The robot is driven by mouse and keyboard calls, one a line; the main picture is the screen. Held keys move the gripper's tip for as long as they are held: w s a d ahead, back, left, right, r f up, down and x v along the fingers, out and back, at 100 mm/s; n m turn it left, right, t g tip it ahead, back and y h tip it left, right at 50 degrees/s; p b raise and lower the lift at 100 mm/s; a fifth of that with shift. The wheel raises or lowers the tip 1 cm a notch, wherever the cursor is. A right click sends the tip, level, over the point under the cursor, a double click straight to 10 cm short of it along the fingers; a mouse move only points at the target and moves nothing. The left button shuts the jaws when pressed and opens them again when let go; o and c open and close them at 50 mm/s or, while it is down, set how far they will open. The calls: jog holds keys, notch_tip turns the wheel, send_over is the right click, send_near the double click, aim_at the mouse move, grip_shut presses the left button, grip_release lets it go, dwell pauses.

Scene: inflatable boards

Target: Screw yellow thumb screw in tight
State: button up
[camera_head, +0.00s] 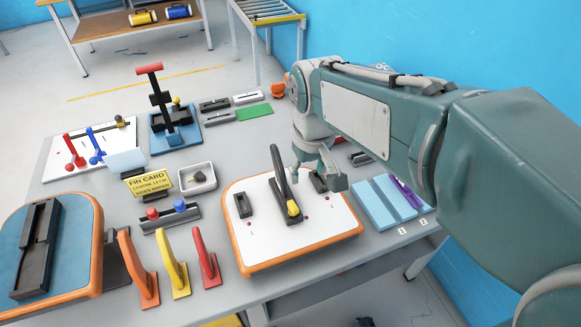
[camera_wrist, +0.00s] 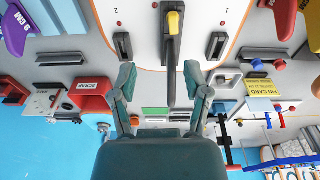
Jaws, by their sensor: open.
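The yellow thumb screw (camera_head: 293,208) sits at the near end of the black fin's base on the orange-rimmed white board (camera_head: 262,238). The black fin (camera_head: 280,170) stands upright in the board's middle slot. In the wrist view the yellow thumb screw (camera_wrist: 173,22) shows at the top, with the black fin (camera_wrist: 171,70) below it. My gripper (camera_head: 316,172) is open above the board, just right of the fin in the head view. In the wrist view its two fingers (camera_wrist: 165,88) are spread on either side of the fin, apart from the screw. How far the screw is threaded cannot be told.
Red, yellow and orange fins (camera_head: 174,265) stand left of the board. A blue board (camera_head: 75,240) lies at far left. A yellow card (camera_head: 150,183), a small white tray (camera_head: 197,178) and light-blue blocks (camera_head: 385,203) lie nearby. Black side boxes (camera_head: 243,205) flank the middle slot.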

aim_at(291, 201)
jog(key=shift+n+g, duration=0.5)
jog(key=shift+g, duration=0.1)
jog(key=a+f, duration=0.1)
jog(key=f, duration=0.3)
jog(key=w+a+f, duration=0.1)
jog(key=f, duration=0.3)
jog(key=w+a+f, duration=0.1)
jog(key=f, duration=0.3)
jog(key=shift+w+f, duration=0.2)
jog(key=shift+f, duration=0.2)
jog(key=shift+c, duration=0.3)
grip_shut()
